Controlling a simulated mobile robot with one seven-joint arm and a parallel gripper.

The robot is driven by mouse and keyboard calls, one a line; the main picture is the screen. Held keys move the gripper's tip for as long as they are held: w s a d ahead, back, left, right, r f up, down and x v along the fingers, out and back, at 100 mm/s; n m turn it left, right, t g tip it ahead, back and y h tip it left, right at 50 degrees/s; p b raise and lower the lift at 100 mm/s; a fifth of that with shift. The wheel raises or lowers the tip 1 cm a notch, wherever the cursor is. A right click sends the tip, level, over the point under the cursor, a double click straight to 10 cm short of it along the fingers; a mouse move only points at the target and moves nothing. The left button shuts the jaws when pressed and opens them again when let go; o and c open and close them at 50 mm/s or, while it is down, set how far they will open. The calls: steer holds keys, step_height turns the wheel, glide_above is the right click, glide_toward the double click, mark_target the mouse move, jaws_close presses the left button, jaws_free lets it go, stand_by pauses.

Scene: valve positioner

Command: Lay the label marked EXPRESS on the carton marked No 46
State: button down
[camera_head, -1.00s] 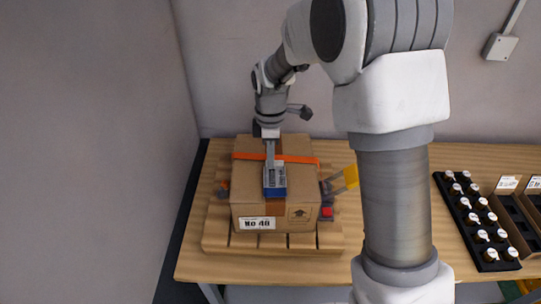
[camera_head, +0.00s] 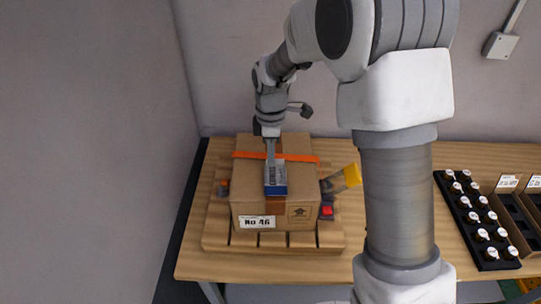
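The carton marked No 46 (camera_head: 247,205) is a closed brown box standing on a wooden pallet (camera_head: 273,243) on the table. Its white No 46 plate (camera_head: 257,222) faces me. A label (camera_head: 275,180), white and grey with a blue band, is at the carton's top, near the front. Its print is too small to read. My gripper (camera_head: 271,160) points down at the label's far edge. I cannot tell whether its fingers still pinch the label, or whether the label lies fully flat on the carton.
An orange strap (camera_head: 305,158) crosses the carton's top behind the label. A yellow-ended grey tool (camera_head: 345,178) and a red-topped item (camera_head: 327,211) are right of the carton. A black rack (camera_head: 475,220) of white-topped pieces stands at the right, beside dark bins (camera_head: 517,215).

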steer(key=shift+f+b, duration=0.4)
steer(key=shift+f, duration=0.1)
stand_by(1.2)
steer(key=c, duration=1.6)
jaws_free()
steer(key=c, duration=1)
jaws_free()
steer(key=shift+r, duration=0.1)
step_height(320, 180, up, 17)
steer(key=s+d+r+m+t+b, duration=0.1)
steer(key=s+d+r+m+t, duration=0.25)
steer(key=s+d+m, duration=0.7)
steer(key=s+d+f+m, duration=0.1)
steer(key=s+m, duration=0.1)
steer(key=s, duration=0.2)
steer(key=s+d+f+m+t, duration=0.1)
steer(key=s+m, duration=0.2)
steer(key=s, duration=0.1)
steer(key=s+d+f+m+t, duration=0.1)
steer(key=s+f+m, duration=0.1)
steer(key=s, duration=0.3)
steer(key=shift+m+b, duration=0.25)
steer(key=shift+b, duration=0.1)
